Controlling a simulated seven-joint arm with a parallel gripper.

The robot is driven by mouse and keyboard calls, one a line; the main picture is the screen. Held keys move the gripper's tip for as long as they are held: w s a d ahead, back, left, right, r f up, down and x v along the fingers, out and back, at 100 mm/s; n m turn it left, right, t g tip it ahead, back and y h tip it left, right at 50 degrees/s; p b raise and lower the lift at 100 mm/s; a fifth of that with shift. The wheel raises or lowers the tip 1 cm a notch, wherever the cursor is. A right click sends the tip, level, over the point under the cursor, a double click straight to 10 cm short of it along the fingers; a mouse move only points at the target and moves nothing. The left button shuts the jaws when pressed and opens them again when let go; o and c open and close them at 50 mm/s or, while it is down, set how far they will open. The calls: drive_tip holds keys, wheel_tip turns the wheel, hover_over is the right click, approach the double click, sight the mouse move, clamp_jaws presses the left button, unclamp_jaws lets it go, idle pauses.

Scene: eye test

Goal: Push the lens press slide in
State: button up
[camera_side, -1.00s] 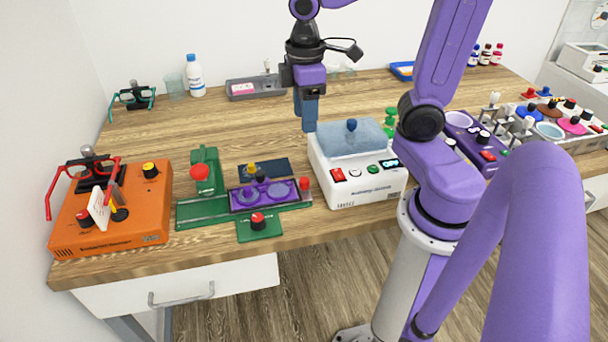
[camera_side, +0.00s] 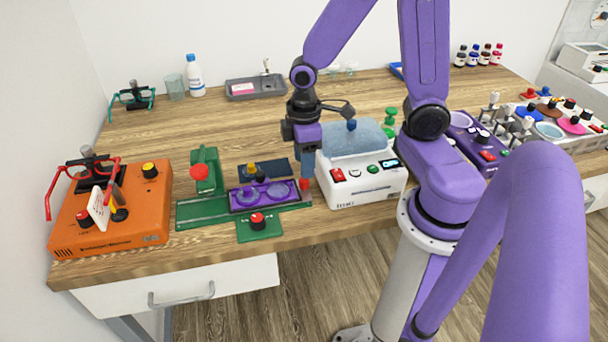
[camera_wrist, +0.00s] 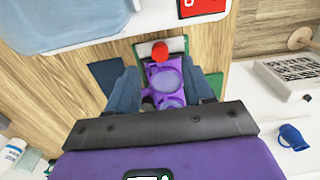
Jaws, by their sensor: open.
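The lens press has a flat green base (camera_side: 195,217) and a green upright (camera_side: 206,158) with a red knob (camera_side: 199,172) at its left end. A purple slide (camera_side: 265,204) carrying two round lenses lies on the base. A red end knob (camera_side: 304,184) is at its right end. My gripper (camera_side: 305,168) is low above that right end, pointing down; its tips partly merge with the knob behind. In the wrist view my open, empty gripper (camera_wrist: 162,80) has the purple slide (camera_wrist: 165,64) between its fingers, with the red knob (camera_wrist: 160,51) just beyond. I cannot tell whether it touches.
A white machine (camera_side: 345,190) with a blue pad stands close right of my gripper. A dark blue mat (camera_side: 280,166) lies behind the slide. A green plate with a red dial (camera_side: 257,219) is in front. An orange box (camera_side: 140,215) stands left. Bare table lies behind.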

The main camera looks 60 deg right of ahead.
drive_tip(key=shift+f, duration=2.55)
